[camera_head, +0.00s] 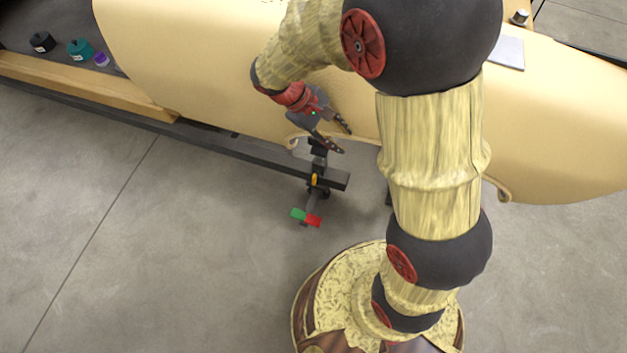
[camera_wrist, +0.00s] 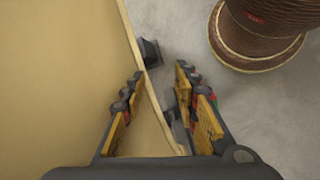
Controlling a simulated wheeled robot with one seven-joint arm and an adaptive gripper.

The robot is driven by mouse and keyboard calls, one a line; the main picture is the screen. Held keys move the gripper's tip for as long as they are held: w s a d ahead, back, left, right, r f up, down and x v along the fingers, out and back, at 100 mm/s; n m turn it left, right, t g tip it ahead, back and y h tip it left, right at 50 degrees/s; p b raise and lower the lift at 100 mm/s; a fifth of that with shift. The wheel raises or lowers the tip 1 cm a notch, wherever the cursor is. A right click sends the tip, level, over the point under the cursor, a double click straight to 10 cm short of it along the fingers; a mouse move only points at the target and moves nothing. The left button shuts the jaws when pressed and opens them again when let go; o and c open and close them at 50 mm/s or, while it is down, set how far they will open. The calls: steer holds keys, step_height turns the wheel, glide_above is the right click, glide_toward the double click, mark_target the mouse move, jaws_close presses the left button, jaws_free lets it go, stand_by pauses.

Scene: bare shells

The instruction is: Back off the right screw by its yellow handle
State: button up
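A small yellow handle (camera_head: 314,180) sits on a dark clamp-like fitting (camera_head: 318,160) at the end of a black beam, below the lower edge of a large tan shell (camera_head: 200,60). The screw itself is too small to make out. My gripper (camera_head: 340,136) is open and empty, above and a little right of the yellow handle, close to the shell's lower edge. In the wrist view, the spread fingers of my gripper (camera_wrist: 158,78) straddle the shell's edge (camera_wrist: 145,85). The yellow handle cannot be picked out there.
A green and red block (camera_head: 305,217) hangs below the fitting. The black beam (camera_head: 215,138) runs along the shell's underside to the left. Several small coloured pieces, including a teal one (camera_head: 79,49), stand at upper left. The grey floor (camera_head: 170,240) below is open.

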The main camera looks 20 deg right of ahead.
steer(key=w+f+n+h+b, duration=0.1)
steer(key=w+f+n+h, duration=0.2)
steer(key=f, duration=0.6)
steer(key=w+f+n+h, duration=0.2)
steer(key=f+n, duration=0.1)
steer(key=f, duration=0.6)
steer(key=n+t+y+b, duration=0.1)
steer(key=n+t+b, duration=0.1)
steer(key=n+t, duration=1.4)
glide_toward(313, 181)
steer(key=x, duration=0.4)
steer(key=shift+b+x, duration=0.95)
steer(key=shift+x, duration=2.6)
steer(key=shift+f, duration=0.1)
steer(key=shift+c, duration=0.4)
jaws_close()
